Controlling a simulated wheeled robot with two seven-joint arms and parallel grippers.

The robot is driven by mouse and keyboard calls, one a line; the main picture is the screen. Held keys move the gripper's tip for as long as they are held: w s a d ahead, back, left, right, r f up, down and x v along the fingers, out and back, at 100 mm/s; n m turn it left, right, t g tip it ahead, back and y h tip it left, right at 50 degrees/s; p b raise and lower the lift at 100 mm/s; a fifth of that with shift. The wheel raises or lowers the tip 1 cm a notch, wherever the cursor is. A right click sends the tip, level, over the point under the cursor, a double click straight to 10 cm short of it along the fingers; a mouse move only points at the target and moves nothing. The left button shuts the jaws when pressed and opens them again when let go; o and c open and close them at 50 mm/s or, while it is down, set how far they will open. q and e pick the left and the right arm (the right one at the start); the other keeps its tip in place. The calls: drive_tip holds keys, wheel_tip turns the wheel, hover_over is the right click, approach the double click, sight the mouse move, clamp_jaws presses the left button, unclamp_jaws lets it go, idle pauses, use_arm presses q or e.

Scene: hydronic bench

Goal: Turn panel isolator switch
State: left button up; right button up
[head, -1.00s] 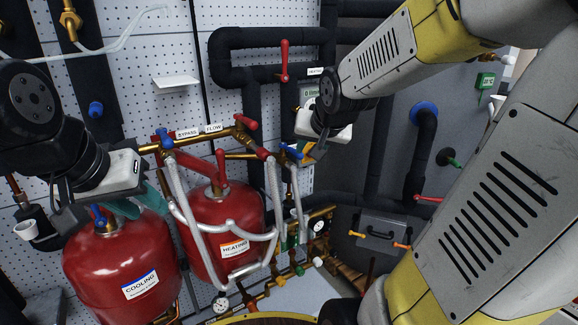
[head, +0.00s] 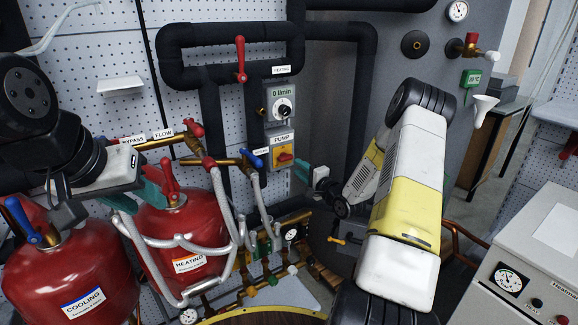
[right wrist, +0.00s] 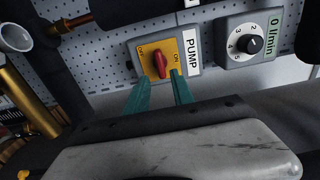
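The panel isolator switch is a red knob (head: 285,157) on a yellow plate marked PUMP, on the wall panel in the head view. In the right wrist view the red knob (right wrist: 160,65) sits between OFF and ON marks, with its handle roughly upright in that picture. My right gripper (head: 303,172) is just right of and below the switch. Its teal fingers (right wrist: 161,92) are open and empty, spread on either side of the knob's line, with their tips short of the knob. My left gripper (head: 140,190) is at the left by the red tanks, its teal fingers apart and empty.
A 0 l/min dial (head: 284,111) sits above the switch. Black pipes (head: 210,120) run left of the panel and behind my right arm. Red HEATING (head: 185,235) and COOLING (head: 75,275) tanks, hoses and brass valves (head: 230,162) crowd the left. A white cabinet (head: 540,250) stands right.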

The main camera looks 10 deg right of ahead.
sight(288, 159)
drive_tip(key=x, duration=0.7)
drive_tip(key=shift+w+a+f, duration=0.1)
drive_tip(key=shift+w+a, duration=0.1)
drive_tip(key=shift+w, duration=0.1)
clamp_jaws()
drive_tip(key=m, duration=0.3)
drive_tip(key=shift+d+m, duration=0.2)
drive_tip(key=shift+m, duration=0.2)
drive_tip(key=m, duration=0.4)
drive_tip(key=shift+m, duration=0.3)
drive_tip(key=m, duration=0.9)
drive_tip(key=shift+o, duration=1.2)
unclamp_jaws()
drive_tip(key=shift+a, duration=0.15)
